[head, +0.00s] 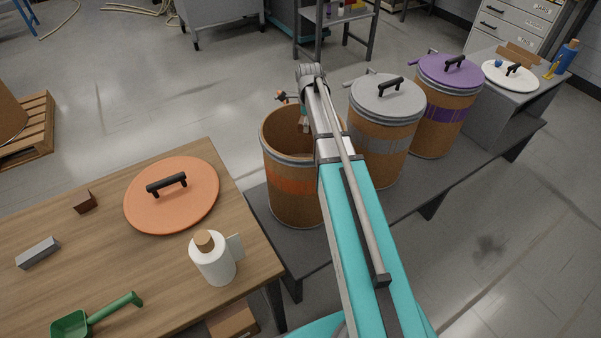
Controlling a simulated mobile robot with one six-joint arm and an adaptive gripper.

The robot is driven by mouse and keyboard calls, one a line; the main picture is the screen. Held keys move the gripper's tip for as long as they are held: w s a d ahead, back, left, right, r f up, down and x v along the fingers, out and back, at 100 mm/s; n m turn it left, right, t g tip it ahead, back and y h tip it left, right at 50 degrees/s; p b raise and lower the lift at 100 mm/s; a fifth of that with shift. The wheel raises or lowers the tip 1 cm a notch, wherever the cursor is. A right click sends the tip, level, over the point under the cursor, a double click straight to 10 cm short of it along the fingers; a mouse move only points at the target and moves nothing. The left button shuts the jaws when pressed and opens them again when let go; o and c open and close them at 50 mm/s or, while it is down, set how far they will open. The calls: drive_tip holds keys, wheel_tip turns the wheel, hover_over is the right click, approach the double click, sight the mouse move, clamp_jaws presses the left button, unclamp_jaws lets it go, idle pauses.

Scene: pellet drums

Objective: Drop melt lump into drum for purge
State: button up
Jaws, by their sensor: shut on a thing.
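The open drum (291,188) with an orange band stands at the middle of the head view, without its lid. My arm reaches out over its right side. Part of my gripper (304,118) shows at the drum's mouth, beside the arm. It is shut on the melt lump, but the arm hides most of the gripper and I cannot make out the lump. How deep the fingertips are cannot be told. The drum's bottom is not visible. The orange lid (172,195) with a black handle lies on the wooden table.
A grey-lidded drum (384,140) and a purple-lidded drum (440,115) stand to the right on the dark platform (413,200). The wooden table (120,270) holds a paper roll (213,262), a green scoop (95,318), a brown block (84,202) and a grey bar (38,252).

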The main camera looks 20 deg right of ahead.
drive_tip(key=shift+f, duration=0.35)
drive_tip(key=o, duration=1)
drive_tip(key=shift+s, duration=0.1)
drive_tip(key=shift+s+a+r+n, duration=0.15)
drive_tip(key=shift+s+a+n, duration=0.2)
drive_tip(key=shift+s+n, duration=0.05)
drive_tip(key=shift+s+a+r+n+p, duration=0.85)
drive_tip(key=shift+s+a+n, duration=1.5)
drive_tip(key=shift+s+n, duration=1.4)
drive_tip(key=shift+s+a+r+n+p, duration=0.85)
drive_tip(key=shift+s+a+n, duration=1.5)
drive_tip(key=shift+s+n, duration=1.4)
drive_tip(key=shift+s+a+r+n+p, duration=0.85)
drive_tip(key=shift+s+a+n, duration=1.8)
drive_tip(key=shift+n, duration=1.85)
